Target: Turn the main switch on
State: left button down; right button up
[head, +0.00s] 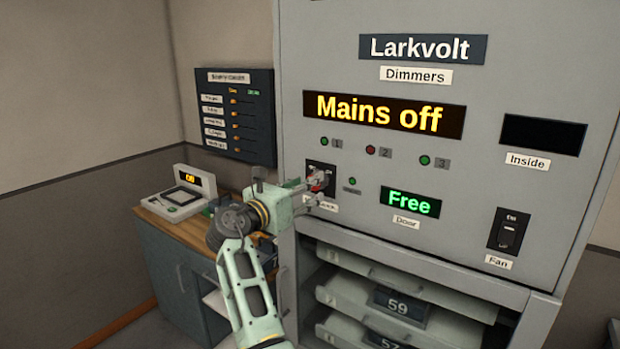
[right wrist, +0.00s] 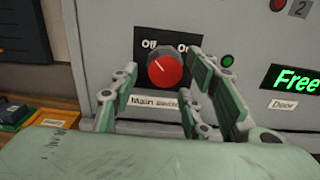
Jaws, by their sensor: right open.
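The main switch is a red round knob (right wrist: 165,70) on a black plate marked "Off" and "On", with a "Main switch" label below it. Its white mark points up and left, toward "Off". In the head view the knob (head: 317,180) is partly hidden by my right gripper (head: 318,187). My right gripper (right wrist: 165,82) is open, with its fingers on either side of the knob; I cannot tell whether they touch it. The cabinet display (head: 384,115) reads "Mains off". My left gripper is not in view.
The grey dimmer cabinet (head: 460,240) has a green "Free" door display (head: 411,203) and a fan switch (head: 508,232) to the right. Drawers (head: 410,306) numbered 59 and 57 sit below. A side desk (head: 150,212) holds a small device (head: 180,196); a dark wall panel (head: 235,115) hangs behind.

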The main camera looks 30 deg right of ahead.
jog(key=x, duration=0.3)
jog(key=shift+a+p, duration=0.1)
jog(key=shift+p, duration=0.2)
jog(key=shift+c, duration=0.6)
jog(key=c, duration=0.9)
